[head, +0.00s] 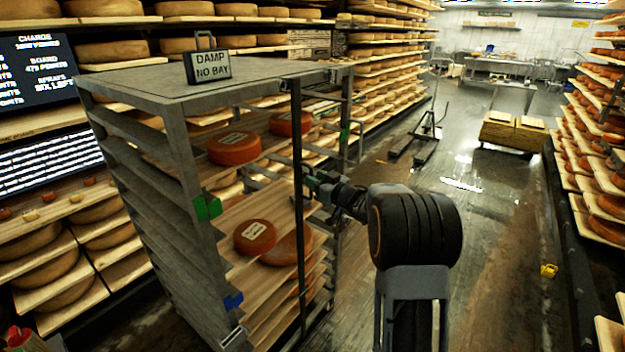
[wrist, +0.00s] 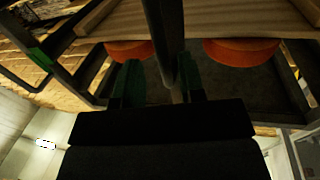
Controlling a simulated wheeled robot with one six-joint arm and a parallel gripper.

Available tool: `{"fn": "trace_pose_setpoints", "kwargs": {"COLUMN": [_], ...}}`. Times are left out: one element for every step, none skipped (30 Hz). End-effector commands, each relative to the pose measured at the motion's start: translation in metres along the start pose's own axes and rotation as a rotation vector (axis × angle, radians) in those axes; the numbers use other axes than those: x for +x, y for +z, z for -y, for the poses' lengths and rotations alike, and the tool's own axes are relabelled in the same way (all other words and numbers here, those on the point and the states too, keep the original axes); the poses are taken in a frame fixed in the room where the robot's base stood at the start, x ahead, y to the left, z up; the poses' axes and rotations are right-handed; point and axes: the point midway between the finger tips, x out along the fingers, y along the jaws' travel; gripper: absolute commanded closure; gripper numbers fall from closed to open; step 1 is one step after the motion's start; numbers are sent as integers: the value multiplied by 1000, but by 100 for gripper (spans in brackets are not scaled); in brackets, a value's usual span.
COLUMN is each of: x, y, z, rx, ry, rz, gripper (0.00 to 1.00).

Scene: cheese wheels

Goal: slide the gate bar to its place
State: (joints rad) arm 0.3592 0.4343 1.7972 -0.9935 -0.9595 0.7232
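The gate bar (head: 298,130) is a thin dark upright bar across the open front of the grey rack trolley (head: 130,85). It runs from the top edge to near the bottom, between the left post and the right post. My gripper (head: 308,186) is at the bar, about mid-height. In the wrist view, the bar (wrist: 158,35) runs between the two green fingers of my gripper (wrist: 160,85). A gap shows between the left finger and the bar, so the fingers look open around it. Contact on the right side is unclear.
Orange cheese wheels (head: 235,148) lie on the trolley's boards behind the bar. A green clip (head: 208,208) and a blue clip (head: 233,301) are on the left post. A sign (head: 209,66) stands on top. The wet aisle floor (head: 480,230) is open to the right.

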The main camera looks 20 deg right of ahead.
Motion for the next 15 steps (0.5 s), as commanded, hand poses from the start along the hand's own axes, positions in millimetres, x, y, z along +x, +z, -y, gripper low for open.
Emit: {"fn": "trace_pose_setpoints", "kwargs": {"x": [-11,-18,-26,-33,-39,-47,-54,-60,-67,-73,-78,-84,-89,-93,-98], "y": [1,1,1,2,1,1,1,1,1,1,1,1,1,1,0], "z": [-1,-1,-1,-1,-1,-1,-2,-1,-1,-1,-2,-1,-1,-1,-1], "rx": [-1,-1,-1,0,-2,-1,-2,-1,-2,-2,-2,-2,-2,-1,-1], "ry": [3,4,4,5,5,4,5,5,4,5,5,4,4,4,4], "rz": [0,0,-1,0,-1,0,-1,0,0,0,0,-1,0,0,0], "gripper": [63,63,63,63,63,63,63,63,63,63,63,63,63,63,63]}}
